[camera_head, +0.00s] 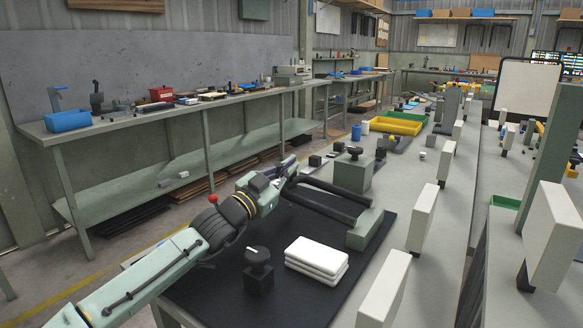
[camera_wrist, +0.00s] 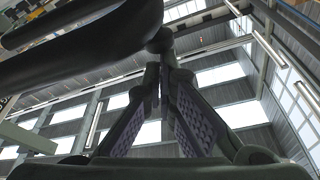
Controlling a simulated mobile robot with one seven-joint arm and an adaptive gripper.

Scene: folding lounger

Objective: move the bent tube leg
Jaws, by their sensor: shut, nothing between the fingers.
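The bent tube leg (camera_head: 322,208) is a dark tube with two nearly parallel runs. It lies above the black mat (camera_head: 222,282), with its right side at the green blocks. Its left part is partly hidden behind my arm. My gripper (camera_head: 289,168) is at the tube's left end, with its fingers shut and nothing held. In the wrist view the closed fingertips (camera_wrist: 163,72) point up, and the dark tube (camera_wrist: 95,48) crosses the upper left close beside them. I cannot tell whether they touch.
A green block with a black knob (camera_head: 353,174) and a lower green block (camera_head: 366,229) stand by the tube. Folded white cloths (camera_head: 317,258) and a black knobbed block (camera_head: 258,272) sit on the mat. White upright panels (camera_head: 422,217) line the right side.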

